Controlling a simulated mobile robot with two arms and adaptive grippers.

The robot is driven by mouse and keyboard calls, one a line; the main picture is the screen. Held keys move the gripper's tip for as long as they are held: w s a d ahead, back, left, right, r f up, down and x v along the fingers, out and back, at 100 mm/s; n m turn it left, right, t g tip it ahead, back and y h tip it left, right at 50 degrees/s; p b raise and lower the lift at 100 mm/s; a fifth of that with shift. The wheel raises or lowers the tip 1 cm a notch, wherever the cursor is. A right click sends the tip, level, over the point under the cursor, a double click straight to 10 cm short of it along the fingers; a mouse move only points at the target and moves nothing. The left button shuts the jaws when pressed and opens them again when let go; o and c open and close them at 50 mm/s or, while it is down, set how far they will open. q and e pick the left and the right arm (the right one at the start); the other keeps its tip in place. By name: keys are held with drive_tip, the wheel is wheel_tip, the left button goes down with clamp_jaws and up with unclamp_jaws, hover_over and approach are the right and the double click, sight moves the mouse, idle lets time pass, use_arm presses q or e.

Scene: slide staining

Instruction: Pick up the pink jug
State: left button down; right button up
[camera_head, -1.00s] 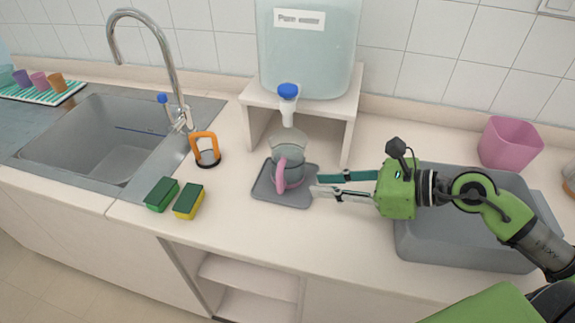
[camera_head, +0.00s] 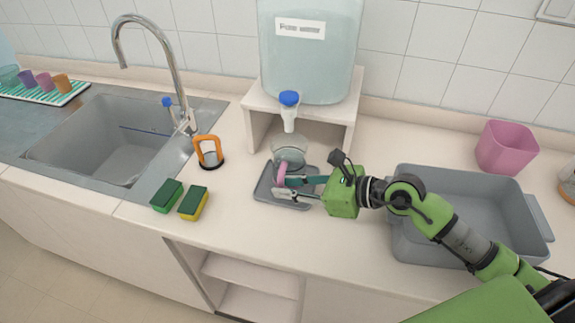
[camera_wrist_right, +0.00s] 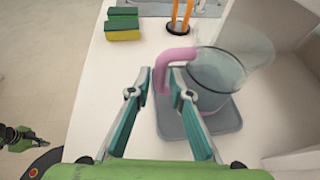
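The jug (camera_head: 288,150) is clear with a pink handle (camera_head: 281,173). It stands on a small grey tray (camera_head: 263,192) under the water tank's tap. In the right wrist view the jug (camera_wrist_right: 218,72) stands upright, its pink handle (camera_wrist_right: 161,82) towards me. My right gripper (camera_head: 278,186) has its teal and grey fingers on either side of the handle. In the right wrist view the right gripper (camera_wrist_right: 160,72) is open, the handle between its fingertips; firm contact does not show. The fingers partly hide the handle in the head view.
The tank (camera_head: 310,60) rests on a white stand (camera_head: 352,112) around the jug's back. A grey basin (camera_head: 475,213) and pink bin (camera_head: 506,147) are right. The front counter is clear.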

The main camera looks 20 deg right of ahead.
drive_tip(key=shift+x, duration=1.05)
clamp_jaws()
drive_tip(key=shift+r, duration=0.1)
drive_tip(key=shift+w+r, duration=0.1)
